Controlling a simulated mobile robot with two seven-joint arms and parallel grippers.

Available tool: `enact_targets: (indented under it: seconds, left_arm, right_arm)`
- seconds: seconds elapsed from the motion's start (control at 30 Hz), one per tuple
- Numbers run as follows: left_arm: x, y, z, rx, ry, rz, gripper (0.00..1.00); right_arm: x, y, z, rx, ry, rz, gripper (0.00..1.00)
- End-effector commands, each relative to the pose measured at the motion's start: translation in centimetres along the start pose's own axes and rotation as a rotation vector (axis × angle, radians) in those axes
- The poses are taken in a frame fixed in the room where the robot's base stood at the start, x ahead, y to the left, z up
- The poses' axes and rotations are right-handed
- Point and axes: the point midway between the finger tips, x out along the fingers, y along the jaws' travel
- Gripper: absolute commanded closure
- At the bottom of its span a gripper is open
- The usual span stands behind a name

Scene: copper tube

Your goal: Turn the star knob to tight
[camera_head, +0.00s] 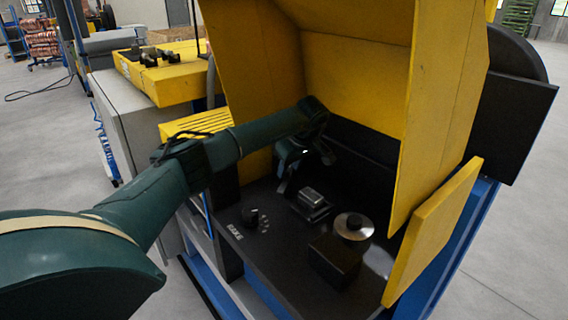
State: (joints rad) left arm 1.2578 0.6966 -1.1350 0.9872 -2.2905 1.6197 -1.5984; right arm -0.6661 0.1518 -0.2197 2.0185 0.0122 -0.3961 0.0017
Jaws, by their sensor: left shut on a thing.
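My left arm reaches in from the left into the yellow-walled machine bay. Its left gripper (285,182) points down at the black deck, just behind and left of a small grey metal clamp block (312,198). The fingers are shut on a small dark thing, which appears to be the star knob. The knob is mostly hidden by the fingers and blends into the dark deck, so its shape and angle cannot be told. My right gripper is not in view.
A small black dial (253,215) with pale marks sits left on the deck. A round silver disc (354,226) and a black box (335,260) stand at the front right. Yellow panels (440,90) enclose the bay's back and right side.

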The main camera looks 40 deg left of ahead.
Motion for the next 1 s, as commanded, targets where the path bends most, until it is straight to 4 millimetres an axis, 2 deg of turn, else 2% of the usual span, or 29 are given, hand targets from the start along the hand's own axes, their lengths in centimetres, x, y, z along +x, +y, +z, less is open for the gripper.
enact_targets:
  seconds: [0.6, 1.0]
  left_arm:
    - [0.2, 0.2, -0.1, -0.523, 0.003, -0.213, 1.0]
    - [0.1, 0.2, -0.1, -0.672, 0.001, -0.274, 1.0]
  right_arm:
    - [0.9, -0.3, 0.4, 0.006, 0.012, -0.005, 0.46]
    - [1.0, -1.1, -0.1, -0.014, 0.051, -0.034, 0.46]
